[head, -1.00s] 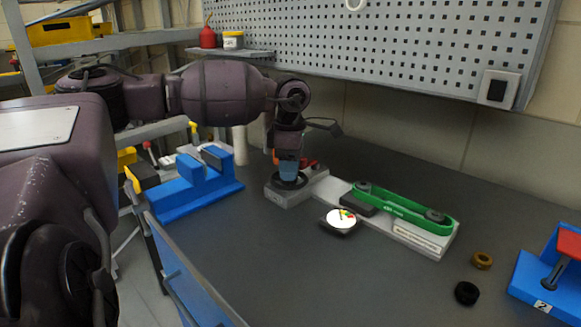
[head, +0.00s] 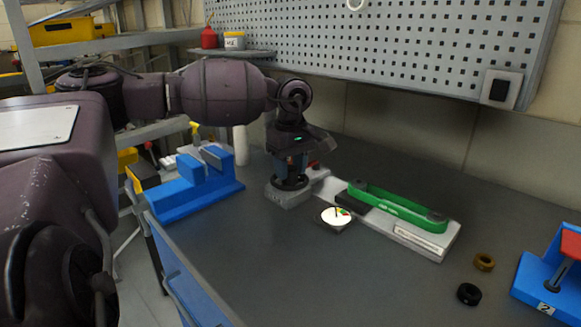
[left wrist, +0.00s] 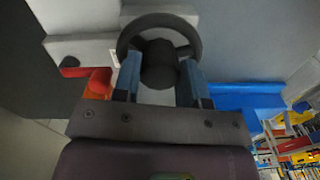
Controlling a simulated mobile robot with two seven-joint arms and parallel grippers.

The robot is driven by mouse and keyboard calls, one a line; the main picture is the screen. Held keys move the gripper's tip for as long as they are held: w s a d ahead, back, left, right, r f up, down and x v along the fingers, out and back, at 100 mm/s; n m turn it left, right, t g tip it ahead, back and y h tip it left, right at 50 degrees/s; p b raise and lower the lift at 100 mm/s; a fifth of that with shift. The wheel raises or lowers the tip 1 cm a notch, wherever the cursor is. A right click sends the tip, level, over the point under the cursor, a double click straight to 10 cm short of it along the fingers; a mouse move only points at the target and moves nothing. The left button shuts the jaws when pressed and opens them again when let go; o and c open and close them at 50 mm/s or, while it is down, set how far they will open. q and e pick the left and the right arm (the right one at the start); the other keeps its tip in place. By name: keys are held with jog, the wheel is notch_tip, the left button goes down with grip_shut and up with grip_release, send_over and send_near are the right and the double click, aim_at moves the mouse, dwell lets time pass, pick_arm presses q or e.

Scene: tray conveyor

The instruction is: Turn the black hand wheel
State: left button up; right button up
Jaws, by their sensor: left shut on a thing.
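The black hand wheel (head: 289,184) lies flat on a grey block at the left end of the belt fixture. My left gripper (head: 291,168) points down over it. In the left wrist view, the wheel (left wrist: 159,20) has a thick dark hub, and the blue fingers of my left gripper (left wrist: 160,78) stand on either side of that hub, shut on it. The gripper hides part of the wheel in the head view. A round dial (head: 336,216) with coloured marks lies in front of the fixture. My right gripper is not in view.
A green belt (head: 395,208) runs around two pulleys on the fixture's pale base (head: 420,240). A blue stand (head: 190,190) is at left. A brown ring (head: 484,262), a black ring (head: 468,294) and another blue fixture (head: 550,270) are at right. The front middle bench is clear.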

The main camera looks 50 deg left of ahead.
aim_at(291, 168)
pick_arm(q)
jog(key=shift+m, duration=0.7)
jog(key=o, duration=0.9)
jog(key=shift+o, duration=0.2)
notch_tip(291, 168, up, 11)
dwell(0.5)
